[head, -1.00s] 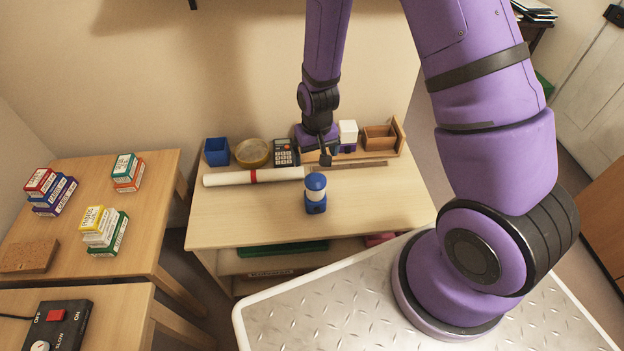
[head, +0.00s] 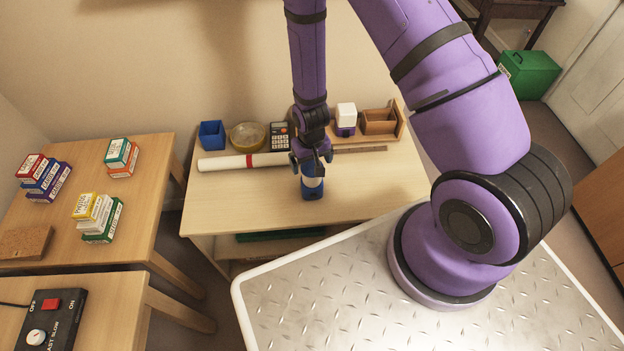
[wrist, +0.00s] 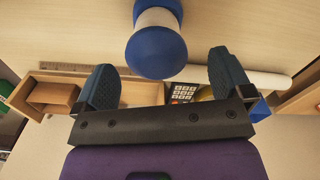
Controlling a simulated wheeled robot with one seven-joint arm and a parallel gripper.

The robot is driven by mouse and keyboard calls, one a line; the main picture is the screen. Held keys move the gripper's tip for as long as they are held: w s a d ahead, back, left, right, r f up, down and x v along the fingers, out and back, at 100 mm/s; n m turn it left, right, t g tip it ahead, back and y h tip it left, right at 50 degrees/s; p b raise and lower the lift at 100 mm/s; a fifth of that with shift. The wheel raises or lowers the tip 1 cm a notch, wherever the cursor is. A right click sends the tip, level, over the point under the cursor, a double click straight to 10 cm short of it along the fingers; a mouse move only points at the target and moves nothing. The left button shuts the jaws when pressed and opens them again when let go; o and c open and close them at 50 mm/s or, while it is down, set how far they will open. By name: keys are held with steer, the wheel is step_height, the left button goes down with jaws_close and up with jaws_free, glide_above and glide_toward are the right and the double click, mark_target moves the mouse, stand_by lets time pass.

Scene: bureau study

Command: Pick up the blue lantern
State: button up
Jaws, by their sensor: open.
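The blue lantern (head: 312,188) stands upright near the front middle of the wooden table, with a blue base and a white middle. In the head view my gripper (head: 312,164) is right over it and hides its top. In the wrist view the lantern's blue cap (wrist: 156,52) and white body show at the top centre. My gripper (wrist: 165,80) is open there, one finger on each side of the picture, with the cap just beyond the gap between the fingertips. I cannot tell whether anything touches.
Behind the lantern lie a white roll (head: 225,162) with a red band and a wooden ruler (head: 360,149). A blue box (head: 212,134), a round bowl (head: 248,136), a calculator (head: 279,135), a white-and-purple block (head: 345,118) and a wooden organizer (head: 380,124) line the back. The table's right front is clear.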

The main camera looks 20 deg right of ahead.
mark_target(313, 165)
steer(key=shift+w+d+f, duration=0.1)
steer(key=shift+d+f, duration=0.05)
steer(key=shift+f, duration=1.1)
steer(key=shift+d+f, duration=0.15)
steer(key=shift+f, duration=1.05)
steer(key=c, duration=1.5)
steer(key=shift+r, duration=0.1)
